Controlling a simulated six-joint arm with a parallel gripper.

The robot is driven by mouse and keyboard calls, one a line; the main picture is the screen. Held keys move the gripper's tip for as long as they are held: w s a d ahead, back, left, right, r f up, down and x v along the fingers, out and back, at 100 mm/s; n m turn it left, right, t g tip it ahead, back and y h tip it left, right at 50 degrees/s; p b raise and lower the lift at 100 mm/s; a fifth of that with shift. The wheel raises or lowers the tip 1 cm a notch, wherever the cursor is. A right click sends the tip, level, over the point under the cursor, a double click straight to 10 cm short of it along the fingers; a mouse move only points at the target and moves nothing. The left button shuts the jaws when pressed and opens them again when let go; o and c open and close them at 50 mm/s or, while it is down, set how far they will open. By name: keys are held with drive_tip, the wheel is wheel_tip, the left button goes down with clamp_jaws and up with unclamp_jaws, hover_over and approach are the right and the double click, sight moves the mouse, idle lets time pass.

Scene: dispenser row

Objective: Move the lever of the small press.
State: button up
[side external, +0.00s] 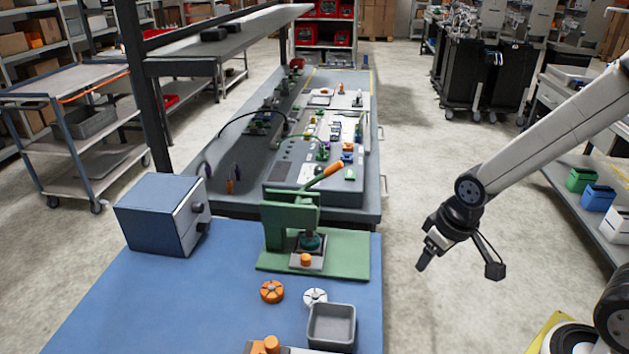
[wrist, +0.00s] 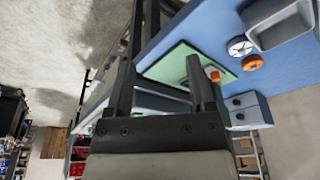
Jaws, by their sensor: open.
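The small press (side external: 276,222) is green and stands on a green base plate (side external: 350,258) at the far right part of the blue table. Its orange-handled lever (side external: 324,177) slants up and to the right. An orange-topped piece (side external: 306,260) sits low at the front of the press. My gripper (side external: 424,262) hangs to the right of the press, beyond the table edge, apart from the lever and empty. In the wrist view my gripper (wrist: 166,45) shows two spread fingers, with the green plate (wrist: 172,66) partly behind them. I cannot make out the lever there.
A grey-blue box (side external: 160,215) stands left of the press. An orange round part (side external: 271,291), a white round part (side external: 315,297) and a grey bin (side external: 332,325) lie in front of it. A bench with several fixtures (side external: 335,125) runs behind. Open floor lies around my gripper.

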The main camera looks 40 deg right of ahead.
drive_tip(key=shift+w+r, duration=0.1)
drive_tip(key=shift+w, duration=0.1)
clamp_jaws()
wheel_tip(320, 180, up, 15)
drive_tip(key=m+g, duration=0.2)
drive_tip(key=m, duration=0.4)
hover_over(336, 164)
drive_tip(key=shift+s+a+r+h, duration=0.15)
drive_tip(key=shift+s+a+h, duration=0.15)
drive_tip(key=shift+s, duration=0.1)
drive_tip(key=shift+w+d+f, duration=0.15)
drive_tip(key=shift+f, duration=1.6)
drive_tip(key=shift+w+d+f, duration=0.1)
drive_tip(key=shift+w+f, duration=0.05)
drive_tip(key=shift+f, duration=1.6)
